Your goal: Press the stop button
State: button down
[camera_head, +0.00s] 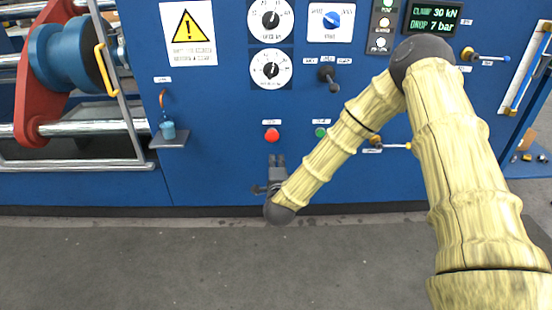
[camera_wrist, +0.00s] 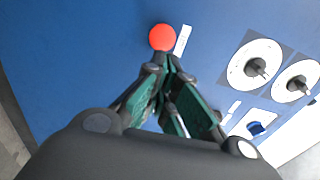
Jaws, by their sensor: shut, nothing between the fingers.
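The red stop button (camera_head: 272,135) sits on the blue panel in the head view, with a small white label above it. It also shows in the wrist view as a round red button (camera_wrist: 162,37), just beyond my fingertips. My gripper (camera_head: 277,160) is shut and empty, just below the button in the head view. In the wrist view its fingertips (camera_wrist: 166,64) are together, close under the button. I cannot tell whether they touch the panel.
A green button (camera_head: 320,132) is right of the red one. A small shelf with a blue cup (camera_head: 168,130) juts out at left. The grey floor is clear.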

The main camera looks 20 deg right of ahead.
aim_at(275, 137)
jog(key=b+x, duration=0.3)
jog(key=x, duration=0.8)
jog(key=shift+w+f+b, duration=0.1)
jog(key=shift+w+b, duration=0.1)
jog(key=shift+b, duration=0.2)
jog(key=shift+w+d, duration=0.2)
jog(key=shift+w, duration=0.2)
jog(key=shift+w, duration=0.1)
